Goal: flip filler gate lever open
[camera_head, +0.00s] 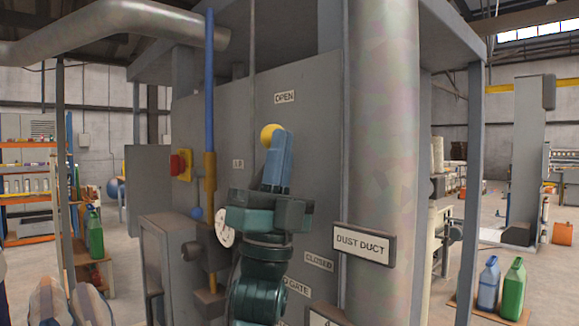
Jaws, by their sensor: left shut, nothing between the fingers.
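A round yellow knob (268,132) shows at the tip of my left gripper, in front of the grey filler panel (315,130). I take it for the end of the gate lever; the rest of the lever is hidden behind my gripper and arm. The knob is a little below the OPEN label (285,97) and well above the CLOSED label (318,262). My left gripper (279,145) points up, its blue fingers shut and empty. It overlaps the knob's lower right edge; I cannot tell whether they touch. My right gripper is out of view.
A thick grey duct (382,120) with a DUST DUCT sign (362,243) stands right of my arm. A blue and orange upright rod (210,120), a red button (179,165) and a white dial (224,232) are at left. Green jugs stand farther off on both sides.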

